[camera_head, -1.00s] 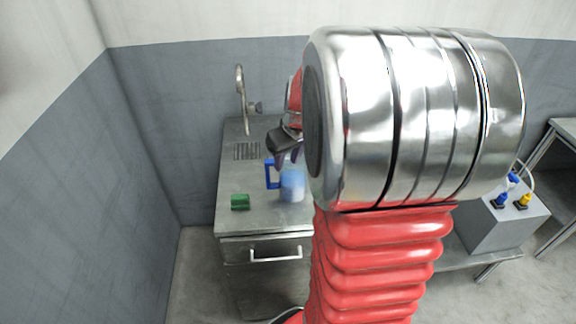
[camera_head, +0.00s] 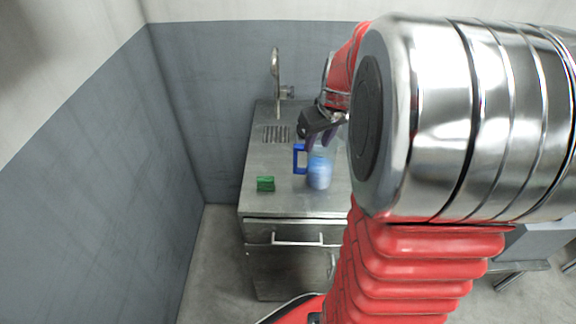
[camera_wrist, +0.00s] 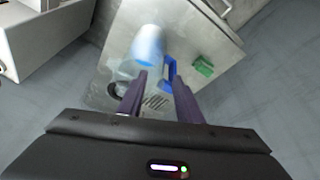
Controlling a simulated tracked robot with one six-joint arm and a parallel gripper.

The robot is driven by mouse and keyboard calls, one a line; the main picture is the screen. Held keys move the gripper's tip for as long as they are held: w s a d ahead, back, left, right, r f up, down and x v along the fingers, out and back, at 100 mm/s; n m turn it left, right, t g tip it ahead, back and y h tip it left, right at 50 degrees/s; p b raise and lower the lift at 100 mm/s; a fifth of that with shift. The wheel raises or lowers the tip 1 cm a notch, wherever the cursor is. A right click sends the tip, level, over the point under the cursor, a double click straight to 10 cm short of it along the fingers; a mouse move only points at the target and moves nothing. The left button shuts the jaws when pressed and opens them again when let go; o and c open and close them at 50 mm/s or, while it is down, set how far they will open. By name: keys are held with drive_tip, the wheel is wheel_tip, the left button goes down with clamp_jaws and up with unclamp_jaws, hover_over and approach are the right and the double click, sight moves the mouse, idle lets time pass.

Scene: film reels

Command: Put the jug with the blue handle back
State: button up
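The jug (camera_head: 319,172) has a clear upper part, a light blue lower part and a blue handle (camera_head: 299,158) on its left side. It appears to stand upright on the metal counter (camera_head: 290,200). My gripper (camera_head: 326,138) is above and close to the jug, pointing down, with its dark fingers partly overlapping the clear upper part. In the wrist view my gripper's fingers (camera_wrist: 158,75) are spread apart, open. There the jug (camera_wrist: 148,45) lies beyond the left fingertip and the handle (camera_wrist: 169,70) is by the right fingertip. I cannot tell whether either finger touches the jug.
A green sponge-like block (camera_head: 265,184) lies on the counter left of the jug. A faucet (camera_head: 277,80) and a drain grate (camera_head: 276,134) are at the back. A drawer (camera_head: 292,234) is under the counter front. My arm hides the counter's right side.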

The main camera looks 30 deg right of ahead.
drive_tip(key=s+a+r, duration=0.2)
drive_tip(key=a+r, duration=0.1)
drive_tip(key=a, duration=0.4)
drive_tip(key=s+a+r, duration=0.2)
drive_tip(key=a+r, duration=0.1)
drive_tip(key=a, duration=0.5)
drive_tip(key=s+a+r+n+t+y, duration=0.1)
drive_tip(key=s+a, duration=0.8)
drive_tip(key=a, duration=0.2)
drive_tip(key=shift+s+a+r+n+t, duration=0.2)
drive_tip(key=shift+s+n+t, duration=0.1)
drive_tip(key=shift+s+t, duration=0.1)
